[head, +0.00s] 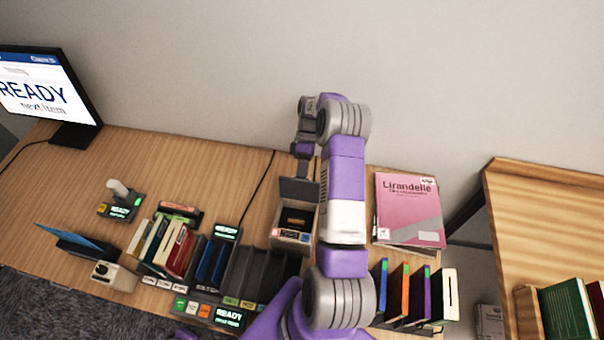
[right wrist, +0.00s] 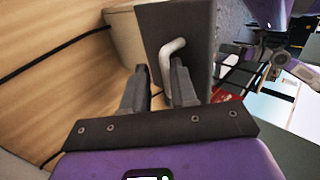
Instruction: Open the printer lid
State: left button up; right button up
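The printer (head: 292,238) stands on the desk near the middle of the head view. Its dark lid (head: 298,190) is raised at the back, and the inside shows a dark cavity with an orange mark. My right gripper (head: 301,172) is at the lid, partly hidden by my arm. In the right wrist view, its two fingers (right wrist: 160,92) are apart. The lid (right wrist: 195,25) is just beyond them, with a bent metal handle (right wrist: 168,58) close to the right-hand finger. I cannot tell whether they touch. My left gripper is not clearly in view.
Book slots with several books (head: 175,250) and small READY displays (head: 228,316) stand left of the printer. A pink Lirandelle book (head: 408,208) and upright books (head: 405,292) are to the right. A monitor (head: 45,90) stands far left. The back left desk is mostly clear.

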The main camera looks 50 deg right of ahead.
jog(key=shift+a+r, duration=0.1)
jog(key=shift+r, duration=0.2)
jog(key=shift+w, duration=0.1)
jog(key=v, duration=0.7)
jog(key=shift+r, duration=0.2)
dwell(0.4)
